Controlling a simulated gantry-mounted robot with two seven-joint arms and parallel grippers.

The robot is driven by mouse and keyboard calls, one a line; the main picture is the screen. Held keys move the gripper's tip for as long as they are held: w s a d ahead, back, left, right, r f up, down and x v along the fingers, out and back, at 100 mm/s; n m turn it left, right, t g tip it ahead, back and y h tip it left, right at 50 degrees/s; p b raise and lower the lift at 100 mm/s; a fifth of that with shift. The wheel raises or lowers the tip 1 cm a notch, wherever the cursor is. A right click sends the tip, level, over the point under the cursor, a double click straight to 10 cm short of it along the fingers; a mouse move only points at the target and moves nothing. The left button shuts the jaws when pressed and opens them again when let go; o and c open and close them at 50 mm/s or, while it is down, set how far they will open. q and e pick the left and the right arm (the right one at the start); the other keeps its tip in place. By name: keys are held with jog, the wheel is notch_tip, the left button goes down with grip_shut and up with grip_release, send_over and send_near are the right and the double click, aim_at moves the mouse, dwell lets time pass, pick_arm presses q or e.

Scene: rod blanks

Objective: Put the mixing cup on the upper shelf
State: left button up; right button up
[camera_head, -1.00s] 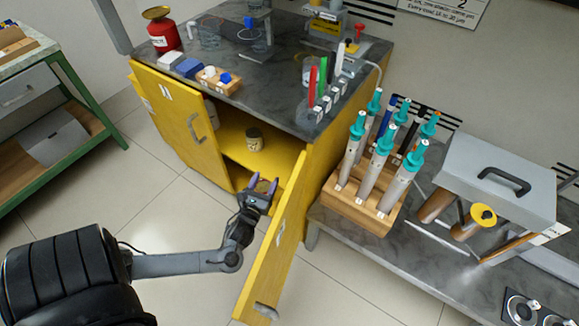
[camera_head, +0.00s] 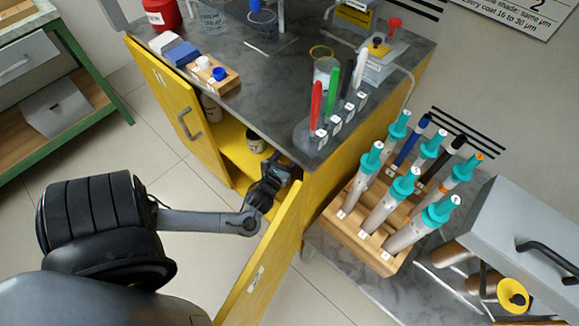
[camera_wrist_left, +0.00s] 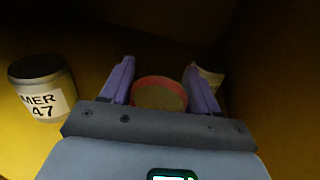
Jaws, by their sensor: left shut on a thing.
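The mixing cup appears to be the round vessel with a red rim (camera_wrist_left: 159,94) between the purple fingers of my left gripper (camera_wrist_left: 158,70) in the left wrist view. The gripper is shut on it, inside the dim yellow cabinet. In the head view my left gripper (camera_head: 280,172) is in the cabinet opening, beside the open door, and the cup is hidden there. A yellow shelf (camera_head: 232,144) shows inside the cabinet. I cannot tell whether the cup rests on a surface. My right gripper is not in view.
A dark-lidded jar labelled "47" (camera_wrist_left: 42,87) stands left of the gripper; another pale container (camera_wrist_left: 210,76) is partly hidden behind the right finger. The open yellow door (camera_head: 262,268) stands close to my left arm. The grey worktop (camera_head: 262,75) above holds several items.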

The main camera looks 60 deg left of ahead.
aim_at(289, 160)
pick_arm(q)
notch_tip(289, 160, down, 3)
jog(key=shift+s+d+r+b, duration=0.1)
jog(key=shift+b, duration=0.45)
jog(key=shift+f+b, duration=0.35)
jog(key=shift+f, duration=0.05)
notch_tip(289, 160, down, 2)
jog(key=shift+f+b, duration=0.15)
jog(key=shift+b, duration=0.7)
jog(key=shift+f, duration=0.25)
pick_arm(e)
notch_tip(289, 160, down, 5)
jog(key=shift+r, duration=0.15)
pick_arm(q)
jog(key=shift+f, duration=0.1)
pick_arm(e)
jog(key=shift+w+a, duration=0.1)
pick_arm(q)
jog(key=o, duration=1)
